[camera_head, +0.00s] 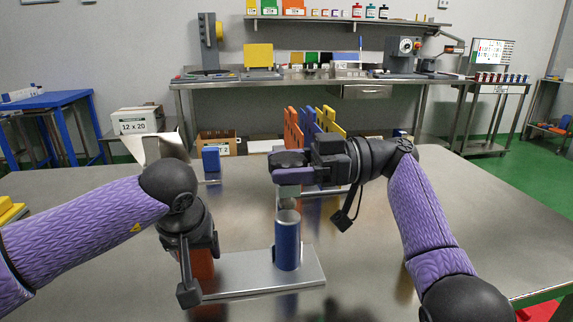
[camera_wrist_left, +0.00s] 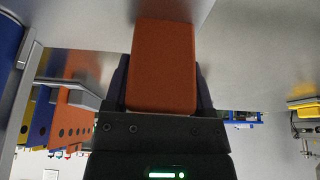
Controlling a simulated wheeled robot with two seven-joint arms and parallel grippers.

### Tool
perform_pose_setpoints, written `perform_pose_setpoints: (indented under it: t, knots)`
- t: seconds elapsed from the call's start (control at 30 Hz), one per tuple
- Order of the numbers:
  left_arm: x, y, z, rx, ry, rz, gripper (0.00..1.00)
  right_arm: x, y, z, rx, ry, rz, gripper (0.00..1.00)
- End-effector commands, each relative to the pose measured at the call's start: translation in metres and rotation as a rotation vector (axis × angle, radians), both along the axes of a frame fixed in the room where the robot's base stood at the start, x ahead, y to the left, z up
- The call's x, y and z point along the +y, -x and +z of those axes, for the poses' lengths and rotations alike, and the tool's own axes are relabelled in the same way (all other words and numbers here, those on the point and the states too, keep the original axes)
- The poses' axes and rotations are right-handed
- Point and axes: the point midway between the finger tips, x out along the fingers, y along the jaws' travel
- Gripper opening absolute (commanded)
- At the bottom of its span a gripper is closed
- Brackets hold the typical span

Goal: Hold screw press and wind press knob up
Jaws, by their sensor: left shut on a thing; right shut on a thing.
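The screw press stands on a silver base plate (camera_head: 255,270) on the steel table. A blue cylinder (camera_head: 287,245) with a pale metal top stands upright on the plate's right part. An orange block (camera_head: 203,264) is at the plate's left end, mostly hidden by my left gripper (camera_head: 198,250). In the left wrist view my left gripper (camera_wrist_left: 163,95) is shut on this orange block (camera_wrist_left: 163,65). My right gripper (camera_head: 288,172) is above the cylinder, shut on what seems the press knob, which its fingers largely hide. A grey piece (camera_head: 289,191) shows just under those fingers.
Behind the press stand a blue block (camera_head: 211,160) and a rack with orange, blue and yellow upright pieces (camera_head: 310,125). An open white box (camera_head: 165,143) is at the table's back left. The table's right side (camera_head: 490,215) is clear.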

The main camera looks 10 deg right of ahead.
Motion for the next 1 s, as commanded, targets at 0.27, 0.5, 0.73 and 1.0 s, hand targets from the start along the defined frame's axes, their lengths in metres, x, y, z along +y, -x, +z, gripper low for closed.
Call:
perform_pose_setpoints:
  t: [0.27,0.5,0.73,1.0]
  knots:
    - [0.0008,-0.0001,-0.0001,0.001,-0.001,0.001,0.00,-0.0007,0.0004,-0.0016,0.005,0.000,0.028,0.14]
    - [0.0010,-0.0001,-0.0003,0.002,0.000,0.003,0.00,-0.0004,0.0006,-0.0018,0.005,0.000,0.030,0.14]
    - [0.0009,-0.0001,-0.0003,0.001,-0.001,0.003,0.00,-0.0002,0.0007,-0.0013,0.005,0.000,0.030,1.00]
    - [0.0005,-0.0001,-0.0002,0.001,-0.001,0.001,0.00,-0.0088,-0.0002,-0.0004,0.005,-0.001,0.027,1.00]
